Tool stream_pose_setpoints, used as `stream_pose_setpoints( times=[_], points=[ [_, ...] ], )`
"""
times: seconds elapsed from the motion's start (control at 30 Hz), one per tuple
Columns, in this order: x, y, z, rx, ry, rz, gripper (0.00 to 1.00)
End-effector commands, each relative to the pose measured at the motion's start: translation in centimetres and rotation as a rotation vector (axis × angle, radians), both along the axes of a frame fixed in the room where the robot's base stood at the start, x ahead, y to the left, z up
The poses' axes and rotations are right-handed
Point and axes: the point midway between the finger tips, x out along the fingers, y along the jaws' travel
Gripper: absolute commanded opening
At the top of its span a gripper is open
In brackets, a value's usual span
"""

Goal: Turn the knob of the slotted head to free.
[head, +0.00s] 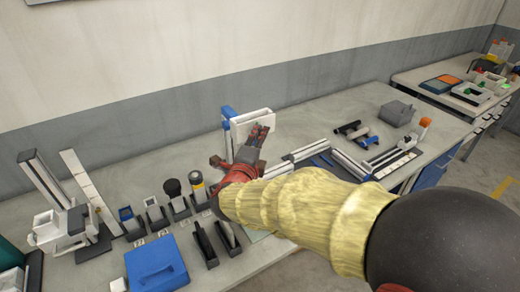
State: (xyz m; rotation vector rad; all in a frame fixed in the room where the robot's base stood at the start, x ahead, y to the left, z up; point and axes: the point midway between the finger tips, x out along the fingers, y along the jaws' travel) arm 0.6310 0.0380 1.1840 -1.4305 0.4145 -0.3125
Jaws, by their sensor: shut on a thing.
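My gripper (262,132) reaches in from the right, its reddish fingers up against the front of a white upright unit with blue side parts (241,128) at the back of the bench. This unit appears to be the slotted head, but its slot does not show clearly. My gripper is shut on a small part at the unit's front, apparently the knob. The fingers hide the knob, so its angle and any marking cannot be read.
A row of dark holders (179,206) and a blue case (156,264) lie left of my arm. A white stand (44,181) is at far left. A rail assembly (375,165) and a grey box (398,113) are to the right.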

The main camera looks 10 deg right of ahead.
Motion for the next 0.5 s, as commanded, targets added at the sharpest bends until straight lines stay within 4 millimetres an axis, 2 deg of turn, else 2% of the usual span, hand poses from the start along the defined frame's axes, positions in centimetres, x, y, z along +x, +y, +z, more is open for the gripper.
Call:
stream_pose_setpoints(
  times=[0.03, 0.5],
  points=[
    [-0.01, 0.05, -1.00, -0.043, -0.014, 0.001, 0.01],
    [0.01, -0.17, -1.54, -0.468, -0.150, -0.001, 0.01]
  ],
)
